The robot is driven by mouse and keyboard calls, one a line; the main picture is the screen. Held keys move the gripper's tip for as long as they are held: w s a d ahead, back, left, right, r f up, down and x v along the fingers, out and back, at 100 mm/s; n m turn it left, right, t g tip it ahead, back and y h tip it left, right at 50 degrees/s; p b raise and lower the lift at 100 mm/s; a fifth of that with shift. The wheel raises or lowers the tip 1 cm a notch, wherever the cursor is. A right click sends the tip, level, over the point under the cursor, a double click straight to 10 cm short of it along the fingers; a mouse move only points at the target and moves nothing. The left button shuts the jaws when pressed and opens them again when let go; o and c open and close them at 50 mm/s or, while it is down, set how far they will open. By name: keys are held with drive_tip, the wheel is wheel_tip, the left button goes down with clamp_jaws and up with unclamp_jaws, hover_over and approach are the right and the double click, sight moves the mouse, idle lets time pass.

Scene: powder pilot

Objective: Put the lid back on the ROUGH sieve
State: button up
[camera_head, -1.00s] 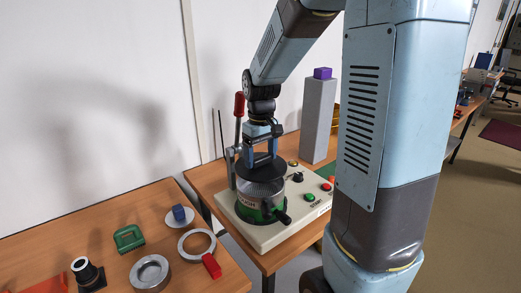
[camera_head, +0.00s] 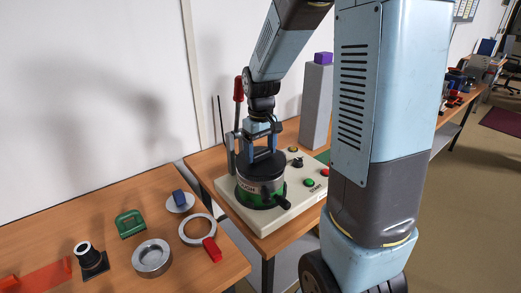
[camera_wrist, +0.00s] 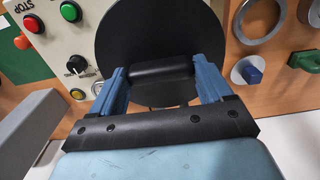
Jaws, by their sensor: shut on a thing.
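The lid is a black disc (camera_head: 263,163) with a black bar handle (camera_wrist: 162,70). It lies level on top of the ROUGH sieve (camera_head: 258,187), a dark metal cylinder with lettering on its side. No gap shows between lid and sieve in the head view. My gripper (camera_head: 262,149) is above the lid with its blue fingers on either side of the handle, shut on it. In the wrist view my gripper (camera_wrist: 162,72) spans the handle, and the disc (camera_wrist: 160,30) hides the sieve below.
The sieve stands in a green seat on a cream control box (camera_head: 285,205) with buttons. A red-handled lever (camera_head: 238,90) rises close behind left. A grey column (camera_head: 316,105) stands right.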

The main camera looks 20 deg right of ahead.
drive_tip(key=shift+f, duration=1)
idle(1.2)
drive_tip(key=o, duration=1)
drive_tip(key=shift+r, duration=3)
